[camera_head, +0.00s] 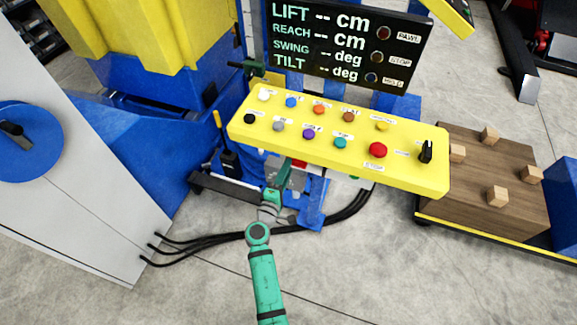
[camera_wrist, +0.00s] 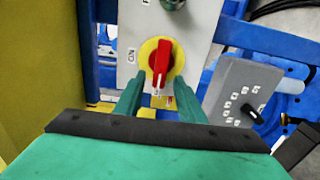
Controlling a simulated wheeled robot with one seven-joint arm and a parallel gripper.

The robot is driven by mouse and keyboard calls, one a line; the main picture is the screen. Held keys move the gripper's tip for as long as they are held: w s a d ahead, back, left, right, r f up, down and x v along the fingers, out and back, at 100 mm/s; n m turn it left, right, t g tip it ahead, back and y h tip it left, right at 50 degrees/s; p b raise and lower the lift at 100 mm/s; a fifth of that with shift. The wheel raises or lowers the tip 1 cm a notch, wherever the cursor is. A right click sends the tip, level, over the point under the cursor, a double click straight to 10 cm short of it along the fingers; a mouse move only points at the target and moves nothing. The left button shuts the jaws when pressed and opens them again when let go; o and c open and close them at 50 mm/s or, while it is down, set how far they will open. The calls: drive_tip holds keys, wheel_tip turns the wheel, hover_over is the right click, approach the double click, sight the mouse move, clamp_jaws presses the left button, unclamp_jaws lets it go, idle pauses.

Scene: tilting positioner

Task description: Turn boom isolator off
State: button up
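In the wrist view a red rotary handle (camera_wrist: 161,62) sits on a round yellow plate (camera_wrist: 149,50) on a light grey box (camera_wrist: 194,30). The handle stands nearly upright in the picture. An "ON" label (camera_wrist: 131,56) is left of the plate; a label below is partly hidden. I cannot read a name marking it as the boom isolator.
A yellow button panel (camera_head: 400,172) overhangs my gripper, with a display (camera_head: 345,45) behind. A grey dial box (camera_wrist: 240,90) stands right of the handle. A grey cabinet (camera_head: 80,190) with a blue disc is at left. Black cables (camera_head: 200,243) cross the floor. A wooden block-topped platform (camera_head: 470,170) is at right.

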drive_tip(key=v, duration=0.8)
drive_tip(key=shift+s, duration=0.2)
drive_tip(key=s+d+f+m+g+y, duration=0.1)
drive_tip(key=s+f+m+g+y, duration=0.2)
drive_tip(key=s, duration=0.8)
drive_tip(key=s+d+f+m+y, duration=0.15)
drive_tip(key=s+f, duration=0.25)
drive_tip(key=s, duration=0.8)
drive_tip(key=s+d+r+m+t+y, duration=0.1)
drive_tip(key=s+d+r+m, duration=0.1)
drive_tip(key=s+r+m, duration=0.8)
drive_tip(key=s+r, duration=0.5)
drive_tip(key=r, duration=0.1)
drive_tip(key=shift+d, duration=0.35)
drive_tip(key=shift+s, duration=0.1)
